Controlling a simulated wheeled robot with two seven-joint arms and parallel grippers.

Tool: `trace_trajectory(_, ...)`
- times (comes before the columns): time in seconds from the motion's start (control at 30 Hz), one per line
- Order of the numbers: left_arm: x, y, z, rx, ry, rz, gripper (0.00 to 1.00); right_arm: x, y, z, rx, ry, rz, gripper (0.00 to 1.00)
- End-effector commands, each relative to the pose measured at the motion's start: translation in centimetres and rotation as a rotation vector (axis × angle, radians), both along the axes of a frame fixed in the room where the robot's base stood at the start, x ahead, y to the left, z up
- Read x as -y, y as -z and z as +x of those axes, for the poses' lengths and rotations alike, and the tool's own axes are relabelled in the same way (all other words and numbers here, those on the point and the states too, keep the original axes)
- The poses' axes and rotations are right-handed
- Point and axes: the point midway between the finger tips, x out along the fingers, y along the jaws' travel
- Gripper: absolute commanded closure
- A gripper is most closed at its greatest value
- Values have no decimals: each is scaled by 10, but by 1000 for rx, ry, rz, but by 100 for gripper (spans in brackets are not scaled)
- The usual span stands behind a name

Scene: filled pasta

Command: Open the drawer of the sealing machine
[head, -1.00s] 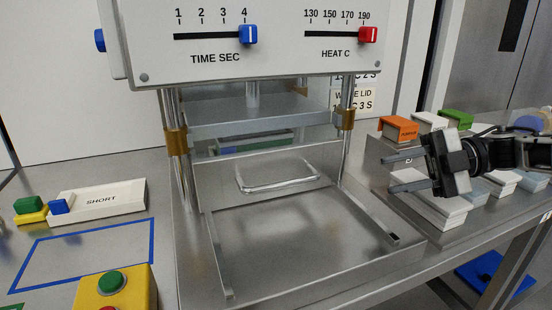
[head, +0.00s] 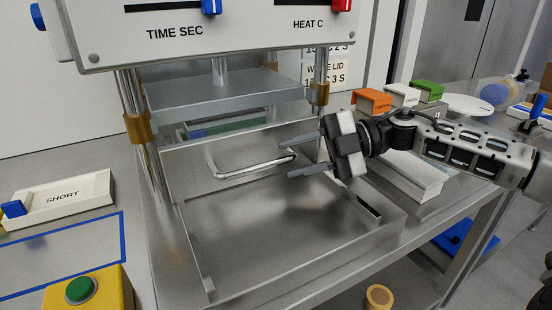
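The sealing machine (head: 200,35) stands with its slider panel above and a metal drawer below. The drawer's upright front (head: 188,172) is closed in behind a flat metal tray (head: 270,225). A bent-bar handle (head: 245,172) sticks out from the drawer front. My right gripper (head: 290,160) comes in from the right, with its two dark fingers apart and pointing left. The fingertips are at the right end of the handle in the picture; I cannot tell whether they touch it. My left gripper is out of view.
A yellow box with a green button (head: 88,298) stands at the lower left, near a white tray marked SHORT (head: 70,196). White stacks (head: 412,180) and orange, white and green blocks (head: 372,101) lie to the right. The metal tray before the drawer is empty.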

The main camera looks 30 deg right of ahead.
Motion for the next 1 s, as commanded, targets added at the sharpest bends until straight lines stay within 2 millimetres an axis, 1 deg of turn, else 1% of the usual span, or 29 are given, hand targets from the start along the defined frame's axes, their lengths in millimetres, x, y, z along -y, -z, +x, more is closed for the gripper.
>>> trace_trajectory(0.03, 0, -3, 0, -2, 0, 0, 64, -10, -2, 4, 6, -3, 6, 64)
trace_trajectory(0.1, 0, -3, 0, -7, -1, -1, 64, -19, 0, 7, 4, -3, 4, 64)
trace_trajectory(0.23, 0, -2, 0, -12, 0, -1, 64, -31, 5, 12, 1, -1, 1, 64)
trace_trajectory(0.4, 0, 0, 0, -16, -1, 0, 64, -36, 8, 15, 1, -2, -1, 64)
trace_trajectory(0.63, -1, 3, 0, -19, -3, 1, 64, -36, 8, 15, 0, -1, -2, 64)
trace_trajectory(0.67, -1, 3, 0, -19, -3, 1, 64, -36, 8, 15, 0, -1, -2, 72)
trace_trajectory(0.7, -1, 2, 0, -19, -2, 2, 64, -36, 8, 15, 0, -1, -2, 83)
trace_trajectory(0.77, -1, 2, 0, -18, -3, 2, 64, -36, 8, 15, 0, -1, -2, 100)
trace_trajectory(1.0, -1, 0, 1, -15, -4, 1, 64, -36, 8, 15, 0, -1, -2, 100)
